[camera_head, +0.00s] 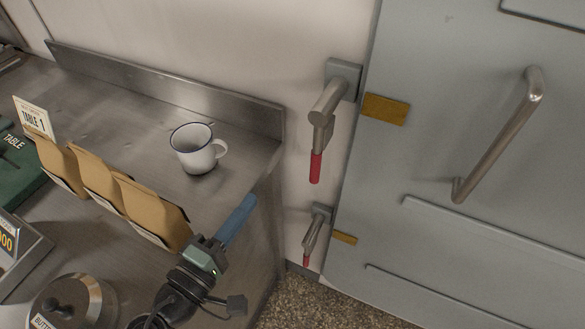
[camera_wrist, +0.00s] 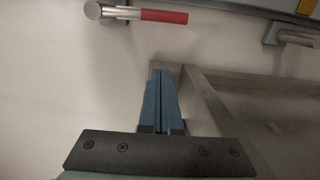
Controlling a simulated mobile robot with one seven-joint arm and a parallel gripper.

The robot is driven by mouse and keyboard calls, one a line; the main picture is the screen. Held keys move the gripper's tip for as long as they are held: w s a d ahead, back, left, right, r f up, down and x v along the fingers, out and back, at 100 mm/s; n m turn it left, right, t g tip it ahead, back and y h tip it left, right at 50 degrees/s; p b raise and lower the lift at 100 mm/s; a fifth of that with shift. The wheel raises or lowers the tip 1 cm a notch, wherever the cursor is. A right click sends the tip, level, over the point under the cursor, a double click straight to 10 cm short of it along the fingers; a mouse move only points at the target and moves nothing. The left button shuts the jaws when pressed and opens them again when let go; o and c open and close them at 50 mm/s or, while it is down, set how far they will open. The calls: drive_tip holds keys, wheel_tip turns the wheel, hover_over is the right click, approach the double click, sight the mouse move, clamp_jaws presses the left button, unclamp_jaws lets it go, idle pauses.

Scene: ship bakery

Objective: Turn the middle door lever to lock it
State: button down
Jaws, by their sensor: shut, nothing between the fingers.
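In the head view two steel levers with red grips are mounted beside the grey door (camera_head: 440,120). The upper, larger lever (camera_head: 324,108) has its red grip (camera_head: 315,167) hanging down. The lower lever (camera_head: 313,234) also points down, near the floor. No third lever shows, so I cannot tell for sure which is the middle one; the larger fits best. My gripper (camera_head: 250,200) has its blue fingers shut and empty, below and left of the larger lever, apart from it. The wrist view shows the closed fingertips (camera_wrist: 160,72), with one red-gripped lever (camera_wrist: 150,14) above and another (camera_wrist: 296,38) at upper right.
A steel counter (camera_head: 110,100) lies left, its edge close to my gripper. On it stand a white mug (camera_head: 198,150), paper bags (camera_head: 150,208) and a lidded pot (camera_head: 72,305). A slanted door handle (camera_head: 500,135) stands out at right. Space between counter and door is clear.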

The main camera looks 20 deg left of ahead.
drive_tip(key=shift+w, duration=0.1)
drive_tip(key=w+d+p, duration=0.2)
drive_tip(key=w+d, duration=0.2)
drive_tip(key=w, duration=0.6)
drive_tip(key=shift+w+d+p, duration=0.25)
drive_tip(key=shift+d+p, duration=0.15)
